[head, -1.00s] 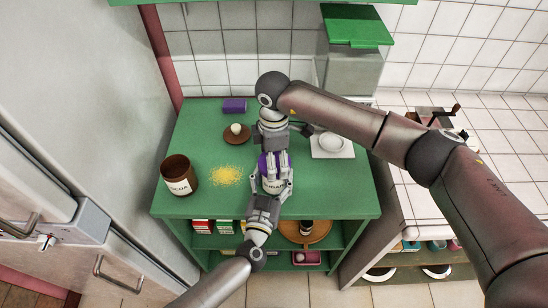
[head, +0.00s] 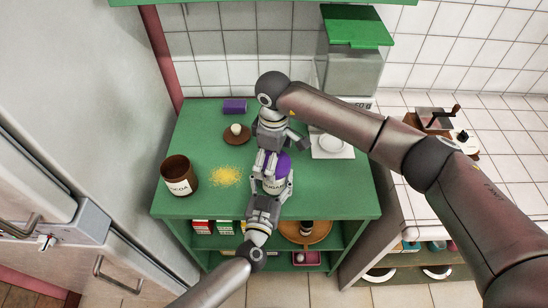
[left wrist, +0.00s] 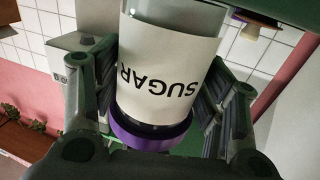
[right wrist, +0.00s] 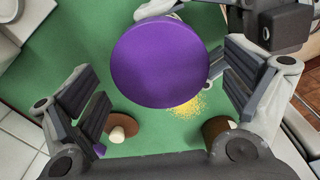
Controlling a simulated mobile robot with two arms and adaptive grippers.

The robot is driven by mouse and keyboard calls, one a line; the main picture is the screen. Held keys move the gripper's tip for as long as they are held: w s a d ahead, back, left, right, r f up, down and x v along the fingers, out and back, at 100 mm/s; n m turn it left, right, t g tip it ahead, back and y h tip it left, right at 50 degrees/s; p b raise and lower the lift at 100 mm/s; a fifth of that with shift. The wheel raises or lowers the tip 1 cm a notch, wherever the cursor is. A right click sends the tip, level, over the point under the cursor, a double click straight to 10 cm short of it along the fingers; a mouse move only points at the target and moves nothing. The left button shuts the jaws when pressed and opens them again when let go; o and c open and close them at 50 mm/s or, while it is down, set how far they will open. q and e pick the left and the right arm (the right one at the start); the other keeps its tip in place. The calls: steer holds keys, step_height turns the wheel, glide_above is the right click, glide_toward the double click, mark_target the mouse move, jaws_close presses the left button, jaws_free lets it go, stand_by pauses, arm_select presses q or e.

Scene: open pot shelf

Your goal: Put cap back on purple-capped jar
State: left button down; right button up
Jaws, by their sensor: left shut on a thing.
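The jar labelled SUGAR (left wrist: 160,75) shows upside down in the left wrist view, between my left gripper's fingers. In the head view my left gripper (head: 271,190) is shut around the jar body, at the front of the green table. The purple cap (head: 283,163) is on the jar's mouth; it also shows edge-on in the left wrist view (left wrist: 150,140), with a thin dark band beside it. I cannot tell how tightly it sits. My right gripper (head: 266,163) is above the jar. In the right wrist view its fingers are spread apart either side of the cap (right wrist: 160,62), with gaps.
A brown COCOA jar (head: 179,177) stands open on the left, near spilled yellow grains (head: 225,176). A brown lid (head: 236,135), a purple block (head: 235,106) and a scale with a white dish (head: 332,145) stand further back. The green table's (head: 330,190) front right is clear.

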steer(key=shift+r, duration=2.25)
steer(key=shift+c, duration=0.5)
steer(key=shift+n, duration=0.3)
